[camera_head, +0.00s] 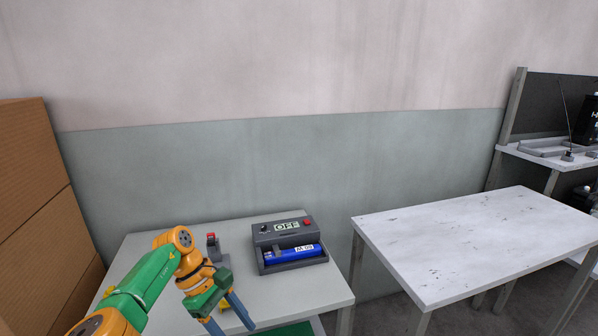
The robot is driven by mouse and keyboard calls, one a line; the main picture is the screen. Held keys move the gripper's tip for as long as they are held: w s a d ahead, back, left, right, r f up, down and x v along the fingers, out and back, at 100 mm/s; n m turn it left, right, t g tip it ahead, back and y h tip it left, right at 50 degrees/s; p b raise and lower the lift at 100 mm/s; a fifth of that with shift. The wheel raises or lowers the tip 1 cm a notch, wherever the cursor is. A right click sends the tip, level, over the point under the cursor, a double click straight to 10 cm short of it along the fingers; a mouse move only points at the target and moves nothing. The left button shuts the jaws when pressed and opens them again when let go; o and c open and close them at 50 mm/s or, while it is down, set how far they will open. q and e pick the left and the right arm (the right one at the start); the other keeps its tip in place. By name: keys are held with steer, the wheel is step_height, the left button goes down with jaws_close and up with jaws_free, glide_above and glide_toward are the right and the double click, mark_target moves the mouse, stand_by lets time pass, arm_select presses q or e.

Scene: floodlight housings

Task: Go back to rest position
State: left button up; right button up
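My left arm comes in from the lower left in green and orange. My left gripper (228,318) is over the front of the near table (300,292). Its two blue-grey fingers point down and stand apart, and I see nothing held between them. A dark grey device (265,237) with an OFF display and a red button sits on that table, to the right of the gripper and farther back. A blue cylinder (280,255) with a white label lies in the device's front trough, apart from the gripper. My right gripper is not in view.
A small grey and red fixture (212,243) stands behind my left gripper. A bare white table (470,240) is on the right, with a gap between the tables. Cardboard boxes (35,190) stand at the left. A shelf (535,157) with equipment is at the far right.

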arm_select(q)
steer(key=w+d+f+n+t+h, duration=0.1)
steer(key=d+f+n+t+h, duration=0.3)
steer(key=d+f+n+h, duration=0.45)
step_height(320, 180, down, 14)
steer(key=s+a+f+n+t+y, duration=0.2)
steer(key=n+t+y, duration=0.5)
steer(key=n, duration=1.8)
steer(key=s+a+f+n+g+y, duration=0.1)
steer(key=s+a+f+n+y, duration=0.1)
steer(key=s+a+f+n, duration=0.45)
steer(key=s+a+f+n+g+y, duration=0.1)
steer(key=s+a+f+n+y, duration=0.2)
steer(key=s+f+n, duration=0.35)
steer(key=s+a+f+n+g+y, duration=0.1)
steer(key=s+n, duration=0.4)
steer(key=s, duration=0.6)
steer(key=s+a+f+n+g+y, duration=0.1)
steer(key=s+a+f+n+g, duration=0.1)
steer(key=s, duration=0.9)
steer(key=a+n+g, duration=0.1)
steer(key=n+g, duration=0.1)
steer(key=g, duration=0.1)
steer(key=shift+s+n, duration=0.3)
steer(key=shift+n, duration=0.05)
